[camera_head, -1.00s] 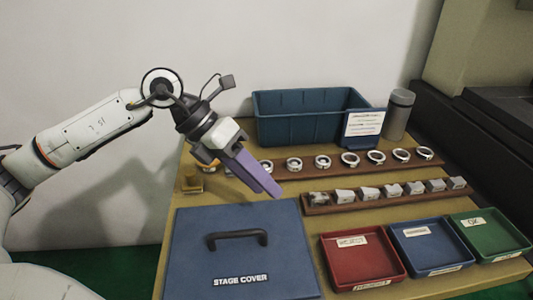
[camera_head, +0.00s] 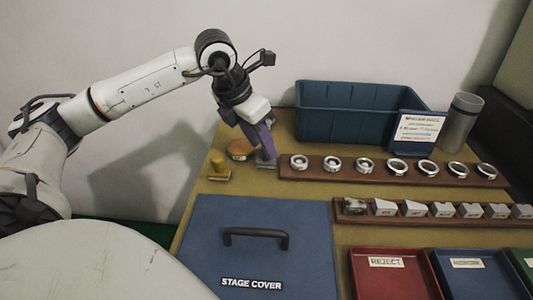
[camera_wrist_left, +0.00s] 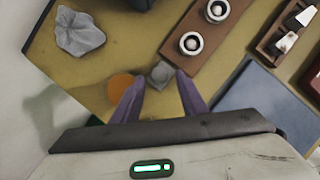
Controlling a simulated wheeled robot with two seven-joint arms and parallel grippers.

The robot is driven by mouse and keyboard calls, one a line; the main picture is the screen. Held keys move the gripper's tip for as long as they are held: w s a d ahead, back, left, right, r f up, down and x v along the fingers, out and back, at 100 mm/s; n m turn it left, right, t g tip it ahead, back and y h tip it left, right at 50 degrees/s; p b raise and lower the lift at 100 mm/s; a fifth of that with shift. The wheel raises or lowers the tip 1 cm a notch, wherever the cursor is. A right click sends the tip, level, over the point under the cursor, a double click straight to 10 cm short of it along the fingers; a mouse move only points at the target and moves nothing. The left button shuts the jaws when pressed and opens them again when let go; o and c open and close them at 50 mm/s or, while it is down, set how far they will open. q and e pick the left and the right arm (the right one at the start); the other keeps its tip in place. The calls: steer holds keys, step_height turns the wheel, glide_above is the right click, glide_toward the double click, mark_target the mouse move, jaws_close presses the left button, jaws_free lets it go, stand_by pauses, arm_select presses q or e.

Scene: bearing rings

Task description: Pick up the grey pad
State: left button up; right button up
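The grey pad (camera_head: 266,163) is a small grey block on the tan table, just below the fingertips of my left gripper (camera_head: 258,146). It also shows in the left wrist view (camera_wrist_left: 160,74), ahead of the gap between the purple fingers (camera_wrist_left: 158,88). The left gripper is open and points down, with nothing between its fingers that I can see. Whether the fingertips touch the pad is not clear. The fingers partly cover the pad in the head view. My right gripper is not in view.
An orange disc (camera_head: 240,148) lies close to the left finger. A brass-coloured piece (camera_head: 218,168) stands left of it. The ring rack (camera_head: 330,176) is close on the right. The blue stage cover (camera_head: 205,235) lies in front, and a blue bin (camera_head: 345,125) stands behind.

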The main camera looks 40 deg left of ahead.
arm_select(q)
steer(key=shift+x, duration=1.2)
jaws_close()
step_height(320, 180, up, 10)
steer(key=p, duration=0.3)
